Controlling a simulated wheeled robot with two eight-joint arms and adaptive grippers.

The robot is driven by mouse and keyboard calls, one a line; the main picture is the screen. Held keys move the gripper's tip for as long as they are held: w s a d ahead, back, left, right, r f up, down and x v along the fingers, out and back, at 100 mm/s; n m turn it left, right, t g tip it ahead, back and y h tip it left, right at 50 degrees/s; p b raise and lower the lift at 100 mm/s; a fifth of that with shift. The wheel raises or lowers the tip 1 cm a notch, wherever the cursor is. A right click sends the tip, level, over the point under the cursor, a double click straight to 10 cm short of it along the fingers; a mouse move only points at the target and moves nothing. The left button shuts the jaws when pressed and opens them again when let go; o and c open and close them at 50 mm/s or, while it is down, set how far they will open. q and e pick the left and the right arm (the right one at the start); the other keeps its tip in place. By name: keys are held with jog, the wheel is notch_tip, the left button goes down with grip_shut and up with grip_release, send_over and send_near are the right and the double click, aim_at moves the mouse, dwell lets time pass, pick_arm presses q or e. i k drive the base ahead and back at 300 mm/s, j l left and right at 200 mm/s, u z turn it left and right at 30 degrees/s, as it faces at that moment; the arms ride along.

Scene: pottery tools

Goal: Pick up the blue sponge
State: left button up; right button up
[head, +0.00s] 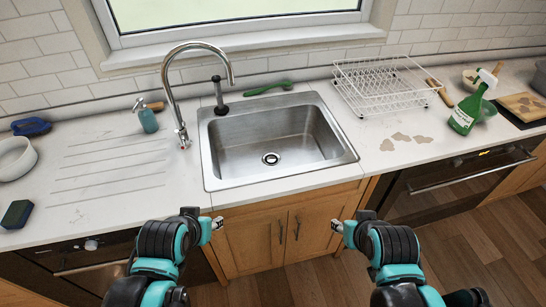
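A dark blue block with a greenish side, which looks like the sponge (17,214), lies on the counter at the far left, near the front edge. A brighter blue object (31,126), which looks like a scrubbing brush, lies further back on the left. My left gripper (217,223) is in front of the sink cabinet, to the right of the sponge and well apart from it. My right gripper (336,226) is in front of the cabinet's right side, far from the sponge. Both grippers are too small in view to tell whether they are open; nothing shows in them.
A white bowl (15,158) stands behind the sponge. A teal soap bottle (147,118), a tap (176,90) and the sink (270,140) are to the right. A wire dish rack (385,85) and green spray bottle (466,112) stand further right. The grooved counter (105,175) is clear.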

aim_at(16, 217)
jog(key=u, duration=2.2)
